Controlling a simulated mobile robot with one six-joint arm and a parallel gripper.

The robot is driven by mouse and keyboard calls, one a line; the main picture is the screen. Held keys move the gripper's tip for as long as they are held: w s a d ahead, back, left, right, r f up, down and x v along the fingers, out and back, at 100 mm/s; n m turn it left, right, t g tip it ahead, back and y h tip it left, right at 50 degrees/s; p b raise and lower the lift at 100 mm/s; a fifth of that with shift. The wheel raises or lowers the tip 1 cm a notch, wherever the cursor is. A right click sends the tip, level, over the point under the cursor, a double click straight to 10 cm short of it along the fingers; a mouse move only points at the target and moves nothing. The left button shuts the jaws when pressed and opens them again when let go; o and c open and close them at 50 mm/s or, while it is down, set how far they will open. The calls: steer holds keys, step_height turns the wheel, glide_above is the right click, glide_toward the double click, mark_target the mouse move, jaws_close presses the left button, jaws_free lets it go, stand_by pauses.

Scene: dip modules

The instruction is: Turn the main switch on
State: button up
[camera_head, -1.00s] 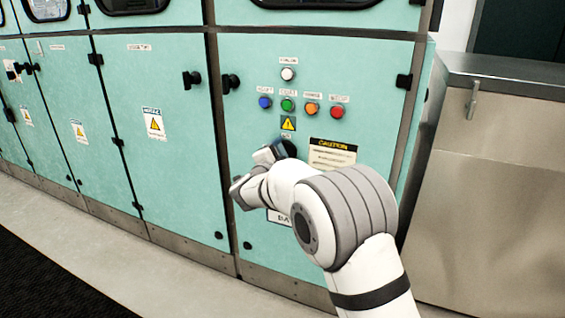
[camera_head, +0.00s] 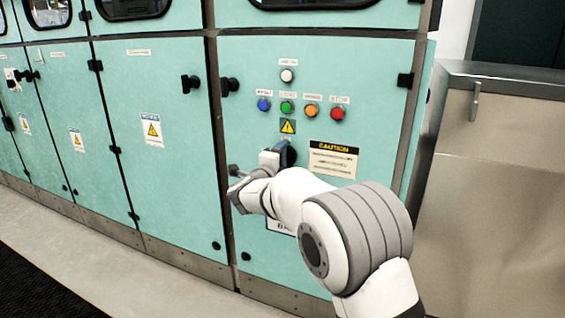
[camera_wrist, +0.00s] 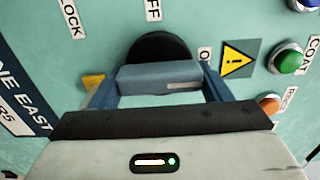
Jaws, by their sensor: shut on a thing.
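The main switch shows in the wrist view as a black round part (camera_wrist: 160,46) on the teal panel, with a label ending in "FF" above it and a partly hidden label to its right. My gripper (camera_wrist: 160,78) is shut on the switch, its blue fingers on either side. A blue-grey block lies between the fingers and covers the lower part of the black disc. In the head view my gripper (camera_head: 284,155) is at the panel below the yellow warning triangle (camera_head: 288,126), and the switch is mostly hidden behind it.
A row of blue (camera_head: 264,105), green (camera_head: 287,107), orange (camera_head: 311,110) and red (camera_head: 337,113) buttons sits above the switch, with a white one (camera_head: 288,75) on top. A caution sign (camera_head: 334,159) is to the right. A steel cabinet (camera_head: 500,190) stands further right.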

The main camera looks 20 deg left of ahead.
stand_by(0.3)
steer(key=o, duration=1)
steer(key=s+p, duration=0.1)
steer(key=s, duration=0.4)
steer(key=s+p, duration=0.1)
steer(key=s, duration=0.1)
steer(key=shift+s+a+p, duration=0.3)
steer(key=shift+s, duration=0.1)
